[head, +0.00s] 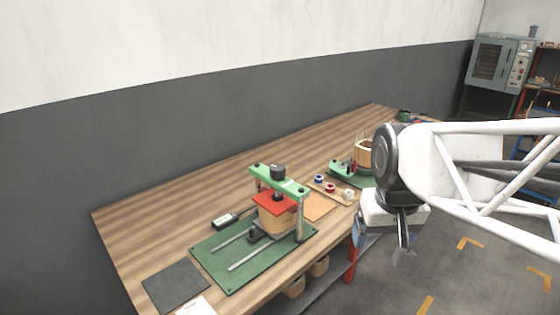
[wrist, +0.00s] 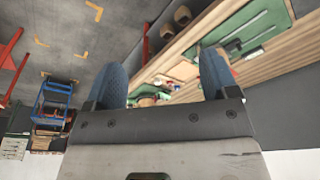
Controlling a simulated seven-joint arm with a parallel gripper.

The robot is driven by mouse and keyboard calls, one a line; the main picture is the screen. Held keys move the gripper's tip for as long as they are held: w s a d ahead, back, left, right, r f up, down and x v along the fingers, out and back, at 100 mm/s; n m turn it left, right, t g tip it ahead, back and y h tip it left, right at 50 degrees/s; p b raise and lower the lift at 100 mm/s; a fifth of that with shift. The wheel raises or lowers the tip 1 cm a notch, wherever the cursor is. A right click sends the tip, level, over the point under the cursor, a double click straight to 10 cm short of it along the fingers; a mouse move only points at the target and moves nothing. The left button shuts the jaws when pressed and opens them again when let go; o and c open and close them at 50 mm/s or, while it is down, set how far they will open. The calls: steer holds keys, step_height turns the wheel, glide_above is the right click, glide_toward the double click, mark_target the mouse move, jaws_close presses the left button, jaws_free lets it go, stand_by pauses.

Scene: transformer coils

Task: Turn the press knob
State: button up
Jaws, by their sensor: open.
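The press stands on a green baseplate (head: 215,261) on the wooden bench in the head view. It has a green crossbar (head: 291,186) on posts and a dark press knob (head: 278,171) on top. A red plate (head: 274,202) lies beneath the bar, on a tan wooden coil (head: 272,222). My gripper (head: 403,258) hangs in front of the bench, to the right of the press and well apart from it. In the wrist view my gripper (wrist: 162,78) shows two blue fingers spread apart with nothing held between them.
The wooden bench (head: 120,222) runs along the wall. A dark mat (head: 175,286) lies at its near left. Small coloured spools (head: 331,188) and another coil (head: 364,153) stand right of the press. A blue cart (wrist: 58,98) shows in the wrist view. Open floor lies right of the bench.

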steer(key=w+a+r, duration=0.3)
steer(key=w, duration=0.7)
steer(key=n+g, duration=0.2)
steer(key=n, duration=0.1)
glide_above(278, 167)
steer(key=f, duration=0.5)
steer(key=shift+s+d, duration=0.2)
steer(key=shift+s, duration=0.15)
steer(key=shift+w+a+f, duration=0.25)
steer(key=shift+w+a, duration=0.05)
steer(key=shift+w, duration=0.05)
steer(key=shift+f, duration=3.9)
